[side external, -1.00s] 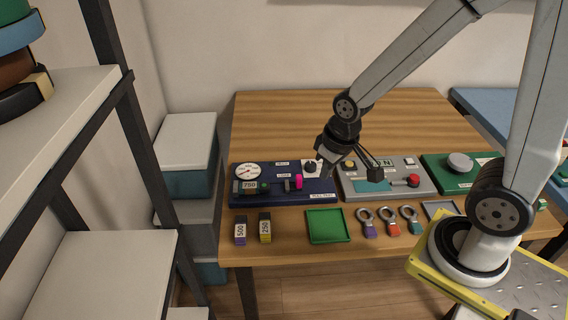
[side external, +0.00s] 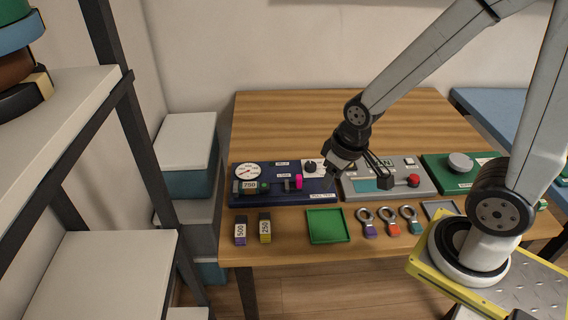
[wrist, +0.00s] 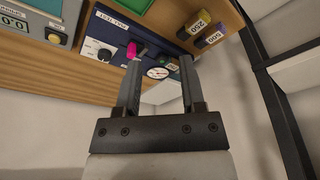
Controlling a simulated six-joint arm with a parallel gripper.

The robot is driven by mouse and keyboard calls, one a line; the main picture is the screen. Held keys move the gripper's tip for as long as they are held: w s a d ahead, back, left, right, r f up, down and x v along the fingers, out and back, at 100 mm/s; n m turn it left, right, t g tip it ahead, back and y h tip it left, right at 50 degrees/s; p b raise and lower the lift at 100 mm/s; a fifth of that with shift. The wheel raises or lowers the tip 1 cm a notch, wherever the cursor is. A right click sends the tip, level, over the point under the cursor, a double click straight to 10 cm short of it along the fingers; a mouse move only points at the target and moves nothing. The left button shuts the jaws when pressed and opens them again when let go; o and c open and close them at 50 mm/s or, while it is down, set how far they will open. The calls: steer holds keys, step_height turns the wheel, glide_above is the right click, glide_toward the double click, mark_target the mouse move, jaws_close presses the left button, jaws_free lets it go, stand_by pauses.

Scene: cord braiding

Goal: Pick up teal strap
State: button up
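The teal strap (side external: 416,228) hangs from a metal ring and lies near the front edge of the table, at the right end of a row of three ringed straps in the side external view. A red strap (side external: 392,229) and a purple strap (side external: 370,230) lie to its left. My gripper (side external: 358,183) is above the panels, up and to the left of the teal strap and apart from it. In the wrist view my gripper (wrist: 161,64) has its two fingers spread with nothing between them. The straps do not show in the wrist view.
A blue panel (side external: 250,196) with a gauge, a grey panel (side external: 400,190) and a green panel (side external: 442,178) stand behind the straps. A green tray (side external: 325,226) lies left of the straps. Blocks marked 500 (side external: 240,230) and 250 (side external: 265,228) lie farther left.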

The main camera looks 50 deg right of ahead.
steer(key=o, duration=0.4)
steer(key=n+g+y, duration=0.1)
steer(key=n+g, duration=0.1)
steer(key=n, duration=0.6)
glide_toward(253, 184)
steer(key=shift+s+a+f, duration=0.1)
steer(key=shift+s+f, duration=0.35)
steer(key=shift+s, duration=0.15)
steer(key=shift+w+f+n, duration=0.45)
steer(key=shift+w+n, duration=0.05)
steer(key=shift+f, duration=0.1)
steer(key=shift+a+f, duration=0.15)
steer(key=shift+f, duration=1)
